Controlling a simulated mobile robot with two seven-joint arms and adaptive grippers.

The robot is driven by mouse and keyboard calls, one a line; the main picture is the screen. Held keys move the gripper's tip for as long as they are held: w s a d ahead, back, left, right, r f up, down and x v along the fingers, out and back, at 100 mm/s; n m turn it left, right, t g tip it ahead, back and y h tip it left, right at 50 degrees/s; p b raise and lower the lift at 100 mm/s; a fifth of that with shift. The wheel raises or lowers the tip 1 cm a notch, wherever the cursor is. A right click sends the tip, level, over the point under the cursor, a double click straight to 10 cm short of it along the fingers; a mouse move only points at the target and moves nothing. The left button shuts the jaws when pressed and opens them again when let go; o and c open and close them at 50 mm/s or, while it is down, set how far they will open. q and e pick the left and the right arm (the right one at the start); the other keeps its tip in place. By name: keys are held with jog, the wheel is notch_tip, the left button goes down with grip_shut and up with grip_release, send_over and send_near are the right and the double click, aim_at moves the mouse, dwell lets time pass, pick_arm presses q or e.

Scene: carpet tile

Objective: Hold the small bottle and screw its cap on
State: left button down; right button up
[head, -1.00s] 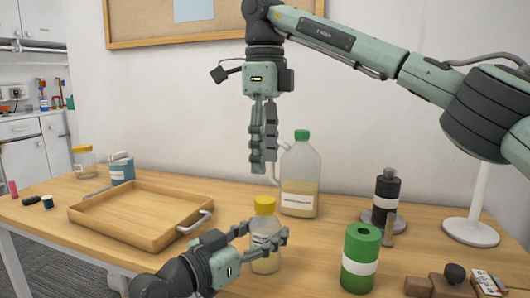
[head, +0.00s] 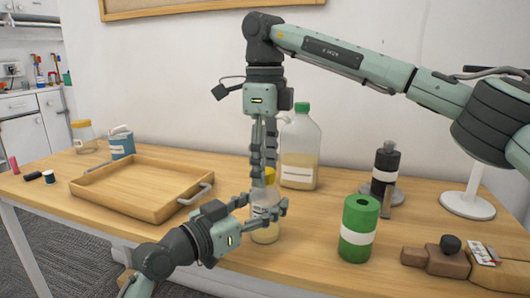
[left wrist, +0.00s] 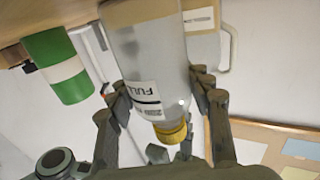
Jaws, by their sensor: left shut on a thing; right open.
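The small clear bottle (head: 265,233) stands upright at the table's front edge, with a white label. Its yellow cap (head: 269,174) sits on top; I cannot tell how tightly. My left gripper (head: 262,208) is shut on the bottle's body from the left. In the left wrist view, the bottle (left wrist: 150,65) lies between the fingers and the cap (left wrist: 172,132) shows beyond them. My right gripper (head: 263,172) is open and points down, with its fingertips at cap height. Its fingers partly hide the cap; contact is not clear.
A wooden tray (head: 97,197) lies to the left. A large green-capped jug (head: 300,150) stands close behind the right gripper. A green cylinder (head: 358,230), a dark bottle (head: 385,170) and wooden blocks (head: 437,262) are to the right.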

grip_shut()
dwell(0.4)
jog(key=shift+o, duration=0.8)
grip_release()
notch_tip(320, 180, up, 12)
